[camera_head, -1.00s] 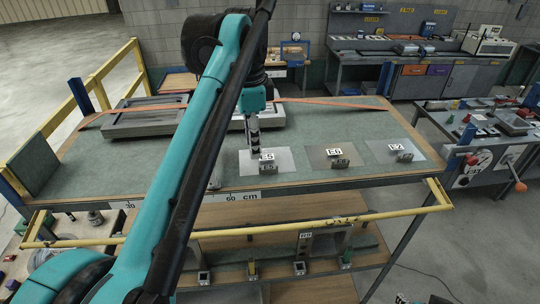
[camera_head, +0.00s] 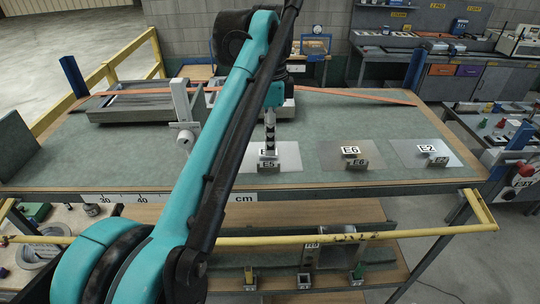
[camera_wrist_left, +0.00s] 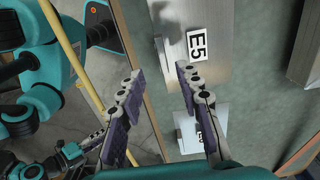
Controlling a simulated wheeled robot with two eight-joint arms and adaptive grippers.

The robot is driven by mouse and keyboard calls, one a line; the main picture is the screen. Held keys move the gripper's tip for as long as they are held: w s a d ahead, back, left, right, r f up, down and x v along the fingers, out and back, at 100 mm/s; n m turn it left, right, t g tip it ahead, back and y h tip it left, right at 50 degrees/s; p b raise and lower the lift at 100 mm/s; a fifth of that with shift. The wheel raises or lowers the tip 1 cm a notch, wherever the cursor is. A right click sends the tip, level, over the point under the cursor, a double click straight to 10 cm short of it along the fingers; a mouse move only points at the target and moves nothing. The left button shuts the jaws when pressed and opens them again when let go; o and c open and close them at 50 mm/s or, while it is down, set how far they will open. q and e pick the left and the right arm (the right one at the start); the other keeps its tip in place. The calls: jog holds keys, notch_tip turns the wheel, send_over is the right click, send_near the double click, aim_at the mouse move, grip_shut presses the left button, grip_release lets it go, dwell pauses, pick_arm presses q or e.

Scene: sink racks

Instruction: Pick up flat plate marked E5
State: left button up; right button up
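The flat plate marked E5 (camera_head: 290,158) lies on the green bench top, light silver, near the front edge. Its white label is partly covered by my left gripper (camera_head: 269,149). A small block, also marked E5 (camera_head: 268,166), stands at the plate's near side. My left gripper hangs over the plate, fingers pointing down; contact cannot be told. In the left wrist view its fingers (camera_wrist_left: 158,80) are apart with nothing between them, and an E5 label (camera_wrist_left: 197,43) shows by the right fingertip.
The E6 plate (camera_head: 335,160) and E2 plate (camera_head: 410,150) lie to the right, with small blocks. A pale upright post with a knob (camera_head: 185,110) stands on the left. A grey tray (camera_head: 130,105) lies behind it. A yellow rail (camera_head: 300,240) runs in front.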

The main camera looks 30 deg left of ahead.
aim_at(269, 158)
pick_arm(q)
jog(key=f, duration=0.5)
jog(key=shift+w+a+f, duration=0.2)
jog(key=shift+a+f, duration=0.1)
jog(key=shift+s+r, duration=0.1)
jog(key=shift+s, duration=0.15)
jog(key=shift+c, duration=0.2)
jog(key=shift+w, duration=0.1)
grip_shut()
